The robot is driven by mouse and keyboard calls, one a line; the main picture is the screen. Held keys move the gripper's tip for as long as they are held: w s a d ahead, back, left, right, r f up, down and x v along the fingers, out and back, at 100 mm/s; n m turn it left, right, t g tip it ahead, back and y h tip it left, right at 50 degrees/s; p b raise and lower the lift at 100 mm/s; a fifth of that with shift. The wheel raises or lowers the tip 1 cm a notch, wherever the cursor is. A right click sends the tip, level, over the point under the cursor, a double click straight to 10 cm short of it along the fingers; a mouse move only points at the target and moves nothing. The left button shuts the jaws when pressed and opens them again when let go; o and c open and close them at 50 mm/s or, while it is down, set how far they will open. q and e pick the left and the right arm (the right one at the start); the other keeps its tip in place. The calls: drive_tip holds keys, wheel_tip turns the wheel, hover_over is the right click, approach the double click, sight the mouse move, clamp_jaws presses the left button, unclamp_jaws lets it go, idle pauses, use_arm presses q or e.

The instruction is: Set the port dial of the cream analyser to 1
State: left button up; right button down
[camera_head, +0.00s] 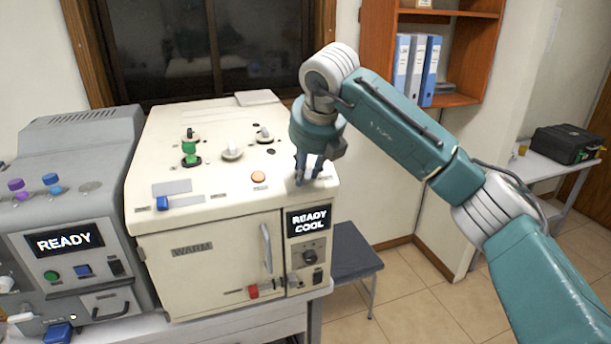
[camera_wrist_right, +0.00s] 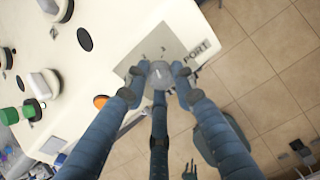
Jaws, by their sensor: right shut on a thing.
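The cream analyser (camera_head: 210,250) stands on the bench, with a display reading READY COOL (camera_head: 309,220) at its front right. My right gripper (camera_head: 309,178) points down at the right end of its top. In the right wrist view the port dial (camera_wrist_right: 160,74) is a round grey knob on a grey plate (camera_wrist_right: 168,48) marked PORT. My right gripper's three fingers (camera_wrist_right: 158,80) are shut around the dial, with tips at its sides. The fingers mostly hide the dial in the head view. I cannot read which number it points to. My left gripper is not in view.
On the analyser's top are white knobs (camera_head: 232,151), a green-topped part (camera_head: 190,152) and an orange button (camera_head: 259,177). A grey machine (camera_head: 60,200) reading READY stands close on the left. A dark stool (camera_head: 352,250) is at the right; the floor beyond is open.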

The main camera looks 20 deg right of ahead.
drive_tip(key=n+b, duration=0.1)
drive_tip(key=f+n, duration=0.1)
drive_tip(key=n, duration=0.1)
drive_tip(key=shift+s+n+b, duration=0.15)
drive_tip(key=shift+n+b, duration=0.15)
drive_tip(key=shift+b, duration=0.05)
drive_tip(key=n+b, duration=0.1)
drive_tip(key=n, duration=0.2)
drive_tip(key=shift+n+h, duration=0.3)
drive_tip(key=n+b, duration=0.1)
drive_tip(key=n, duration=0.2)
drive_tip(key=shift+n+t+b, duration=0.3)
drive_tip(key=shift+b, duration=0.05)
drive_tip(key=shift+s+n+b, duration=0.1)
drive_tip(key=shift+n+b, duration=0.35)
drive_tip(key=shift+n, duration=1.35)
drive_tip(key=c, duration=1.4)
unclamp_jaws()
drive_tip(key=shift+r, duration=0.1)
drive_tip(key=shift+c, duration=0.2)
drive_tip(key=shift+d+r+t, duration=0.15)
drive_tip(key=shift+t, duration=0.15)
